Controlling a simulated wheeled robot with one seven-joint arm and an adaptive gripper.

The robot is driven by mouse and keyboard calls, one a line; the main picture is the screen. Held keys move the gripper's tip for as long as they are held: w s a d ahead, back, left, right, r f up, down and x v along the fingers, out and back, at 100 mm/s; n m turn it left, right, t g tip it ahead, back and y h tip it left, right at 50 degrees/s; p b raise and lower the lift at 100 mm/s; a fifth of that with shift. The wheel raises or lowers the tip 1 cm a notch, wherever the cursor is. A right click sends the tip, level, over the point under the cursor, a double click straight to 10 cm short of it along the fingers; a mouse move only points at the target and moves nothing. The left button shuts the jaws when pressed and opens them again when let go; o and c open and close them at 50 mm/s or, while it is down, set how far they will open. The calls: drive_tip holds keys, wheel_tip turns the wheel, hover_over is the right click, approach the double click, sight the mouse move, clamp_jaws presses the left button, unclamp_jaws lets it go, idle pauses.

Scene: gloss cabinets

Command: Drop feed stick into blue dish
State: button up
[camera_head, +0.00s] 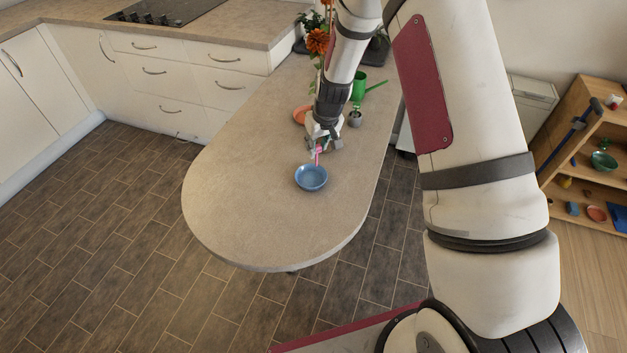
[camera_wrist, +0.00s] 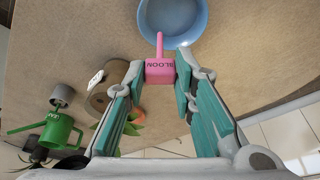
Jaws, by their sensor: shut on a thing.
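The feed stick (camera_wrist: 160,68) is a pink block with lettering and a thin pink rod. My gripper (camera_wrist: 160,75) is shut on its block, one finger on each side. In the head view the pink stick (camera_head: 318,154) hangs from my gripper (camera_head: 322,144), at the far side of the blue dish. The blue dish (camera_head: 311,178) is a round shallow bowl on the counter. In the wrist view the dish (camera_wrist: 173,38) is at the top, and the rod points to its near rim. I cannot tell how high the stick is above the dish.
A green watering can (camera_head: 358,86), a small grey pot (camera_head: 355,119), an orange-brown dish (camera_head: 301,114) and an orange flower (camera_head: 317,41) stand farther back on the counter (camera_head: 240,190). The counter's rounded near end is clear. A wooden shelf (camera_head: 565,130) stands at right.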

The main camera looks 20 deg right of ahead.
drive_tip(key=shift+f+b, duration=0.4)
drive_tip(key=shift+f, duration=1.45)
drive_tip(key=o, duration=0.8)
drive_tip(key=shift+o, duration=0.2)
drive_tip(key=v, duration=1.2)
